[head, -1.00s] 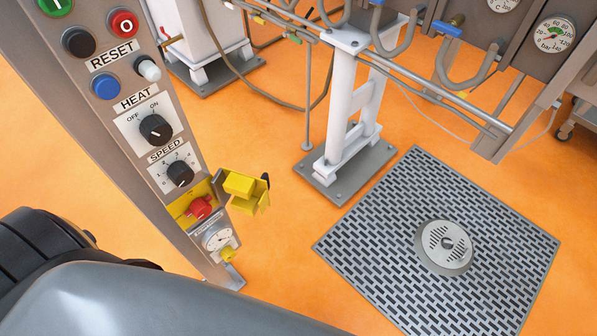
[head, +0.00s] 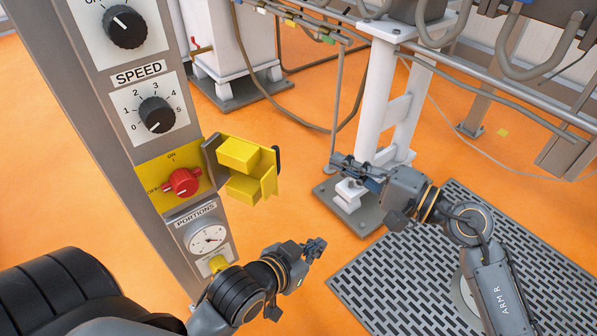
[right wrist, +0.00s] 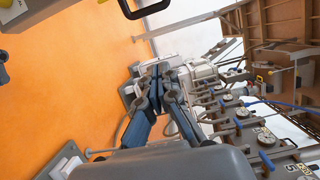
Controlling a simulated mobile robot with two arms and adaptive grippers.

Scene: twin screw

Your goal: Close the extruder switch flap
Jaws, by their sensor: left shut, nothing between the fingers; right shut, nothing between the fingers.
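The yellow extruder switch flap (head: 240,155) stands open, swung out to the right from its hinge at the panel's right edge. A dark handle (head: 277,160) is on its outer edge. The red rotary switch (head: 183,182) on its yellow plate (head: 155,178) is uncovered. My left gripper (head: 317,247) is shut and empty, below and right of the flap, apart from it. My right gripper (head: 345,168) is shut and empty, right of the flap with a gap between. In the right wrist view, my right gripper's closed fingers (right wrist: 156,72) point away from the camera.
The control column carries a speed knob (head: 157,114) above the switch and a portions dial (head: 208,238) below. A white stand (head: 390,110) rises behind my right gripper. A floor grate (head: 380,275) lies at the lower right. Pipes and hoses run across the upper right.

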